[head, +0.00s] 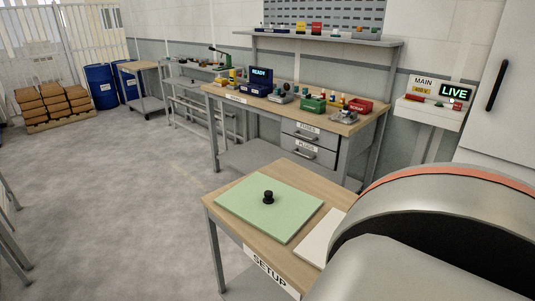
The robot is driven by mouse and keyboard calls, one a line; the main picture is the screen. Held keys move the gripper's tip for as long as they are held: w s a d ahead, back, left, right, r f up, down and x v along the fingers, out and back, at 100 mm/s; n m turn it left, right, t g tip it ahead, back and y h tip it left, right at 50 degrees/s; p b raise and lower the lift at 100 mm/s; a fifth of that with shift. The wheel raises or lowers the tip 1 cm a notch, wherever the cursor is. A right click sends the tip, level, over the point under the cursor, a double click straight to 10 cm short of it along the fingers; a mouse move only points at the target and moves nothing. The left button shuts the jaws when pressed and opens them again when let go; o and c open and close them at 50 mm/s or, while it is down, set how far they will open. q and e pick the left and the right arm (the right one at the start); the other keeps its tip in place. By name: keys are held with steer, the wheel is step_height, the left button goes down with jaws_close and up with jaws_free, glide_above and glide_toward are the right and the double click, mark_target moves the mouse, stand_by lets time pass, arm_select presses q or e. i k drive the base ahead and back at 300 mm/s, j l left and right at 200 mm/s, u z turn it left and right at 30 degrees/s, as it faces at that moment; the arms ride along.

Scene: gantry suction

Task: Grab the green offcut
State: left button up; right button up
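A flat, pale green square sheet (245,210), which looks like the green offcut, lies on the wooden top of the table (221,236) labelled SETUP. A small black knob or cup (268,197) stands on the middle of the sheet. Neither gripper shows in the head view. A large silver rounded arm link of mine with an orange band fills the lower right and hides the right part of this table.
A white sheet (319,238) lies right of the green one, partly hidden. Behind stands a long workbench (375,114) with bins, tools and a READY display (261,72). A LIVE panel (456,92) is at right. The floor at left (110,200) is clear.

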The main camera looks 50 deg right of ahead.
mark_target(279, 210)
steer(key=i+l, duration=0.1)
steer(key=i, duration=0.6)
steer(key=i+l+u, duration=0.1)
steer(key=i, duration=0.65)
steer(key=i+j+z, duration=0.15)
steer(key=i+z, duration=0.3)
steer(key=i+j+z, duration=0.25)
steer(key=z, duration=0.2)
steer(key=i, duration=0.1)
